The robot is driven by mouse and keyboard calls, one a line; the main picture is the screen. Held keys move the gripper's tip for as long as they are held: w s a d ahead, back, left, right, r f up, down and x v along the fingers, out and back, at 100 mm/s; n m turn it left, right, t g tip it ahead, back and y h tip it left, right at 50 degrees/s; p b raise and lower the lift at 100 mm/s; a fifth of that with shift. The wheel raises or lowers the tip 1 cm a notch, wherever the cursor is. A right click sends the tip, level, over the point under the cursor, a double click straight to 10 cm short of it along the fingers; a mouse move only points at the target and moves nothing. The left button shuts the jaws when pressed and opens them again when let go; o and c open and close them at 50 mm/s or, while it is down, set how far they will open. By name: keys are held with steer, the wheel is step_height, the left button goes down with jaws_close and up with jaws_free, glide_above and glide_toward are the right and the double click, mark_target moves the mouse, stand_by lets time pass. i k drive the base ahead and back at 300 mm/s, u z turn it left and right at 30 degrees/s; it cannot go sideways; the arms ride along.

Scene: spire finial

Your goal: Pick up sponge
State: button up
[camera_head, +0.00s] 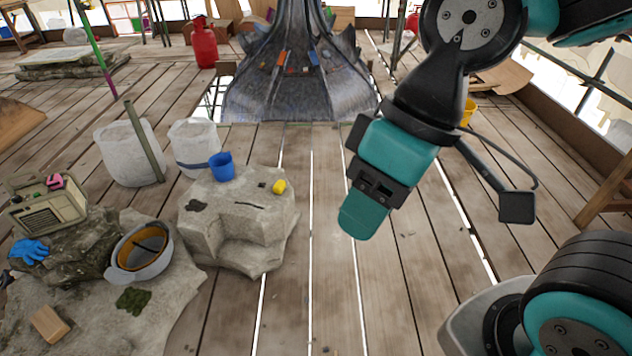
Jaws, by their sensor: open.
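My gripper (361,212) hangs over the plank floor to the right of the block, pointing down and slightly left. It is open, with nothing seen in it, and apart from the yellow item. The gap between its fingers is mostly hidden from this side.
A blue cup (222,166) stands on the same block. White sacks (129,152) and a slanting pole (144,142) are behind it. Planks right of the block are clear.

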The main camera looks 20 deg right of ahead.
mark_target(280, 184)
steer(key=z, duration=0.15)
steer(key=i, duration=2.2)
steer(key=u, duration=0.25)
